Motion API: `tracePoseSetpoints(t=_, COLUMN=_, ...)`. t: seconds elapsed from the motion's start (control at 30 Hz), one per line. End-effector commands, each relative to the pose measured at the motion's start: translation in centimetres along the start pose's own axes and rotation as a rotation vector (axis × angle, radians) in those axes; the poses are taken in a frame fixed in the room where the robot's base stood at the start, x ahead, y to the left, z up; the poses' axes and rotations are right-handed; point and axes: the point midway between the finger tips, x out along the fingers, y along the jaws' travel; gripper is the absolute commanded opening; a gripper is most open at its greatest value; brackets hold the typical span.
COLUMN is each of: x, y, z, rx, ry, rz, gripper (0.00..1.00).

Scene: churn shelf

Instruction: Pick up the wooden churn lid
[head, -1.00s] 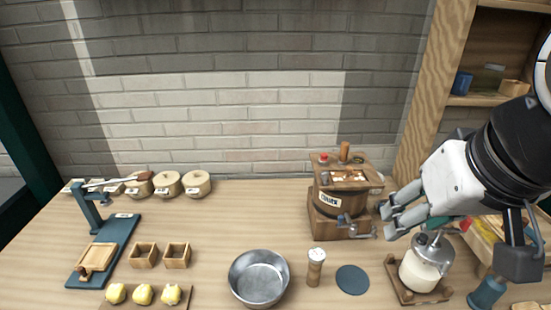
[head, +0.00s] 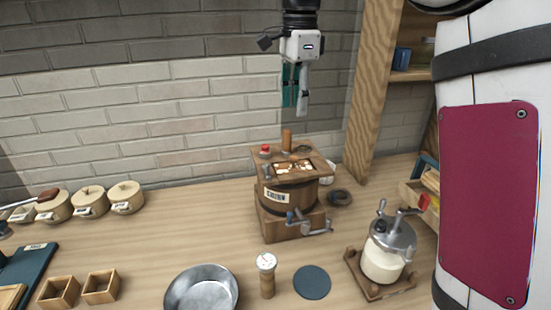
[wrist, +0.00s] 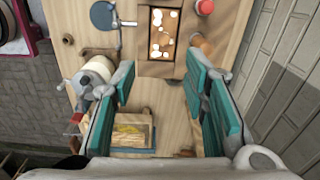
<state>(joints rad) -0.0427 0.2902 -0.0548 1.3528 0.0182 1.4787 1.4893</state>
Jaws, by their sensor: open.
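The wooden churn (head: 273,218) stands on the table, a banded barrel on a square wooden base with a label and a side crank. Its square wooden lid (head: 264,169) is on top, with an upright wooden peg handle (head: 287,139), a red knob (head: 265,149) and an opening showing pale lumps. In the wrist view the lid (wrist: 160,71) lies beyond the fingers, its peg (wrist: 201,45) to the right. My gripper (head: 296,104) points down above the churn, apart from the peg. In the wrist view my gripper (wrist: 160,85) is open with nothing between its teal-padded fingers.
A glass jar churn (head: 384,258) stands to the right, with a dark ring (head: 340,198) between. A metal bowl (head: 202,292), dial-topped wooden piece (head: 267,275) and blue disc (head: 312,282) lie in front. Lidded pots (head: 88,202) stand left. The brick wall is behind.

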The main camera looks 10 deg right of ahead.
Motion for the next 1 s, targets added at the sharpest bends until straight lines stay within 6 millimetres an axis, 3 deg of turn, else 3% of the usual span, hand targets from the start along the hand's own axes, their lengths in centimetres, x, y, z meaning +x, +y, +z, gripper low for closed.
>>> tracePoseSetpoints(t=0.17, x=1.2, y=-1.4, z=0.0, rx=0.069, ry=0.001, rz=0.022, gripper=0.41)
tracePoseSetpoints(t=0.6, x=8.2, y=-1.1, z=-0.1, rx=0.072, ry=0.001, rz=0.024, gripper=0.41)
tracePoseSetpoints(t=0.87, x=10.0, y=-1.0, z=-0.1, rx=0.071, ry=0.002, rz=0.022, gripper=0.41)
tracePoseSetpoints(t=1.0, x=11.9, y=-0.7, z=-0.2, rx=0.071, ry=0.002, rz=0.025, gripper=0.41)
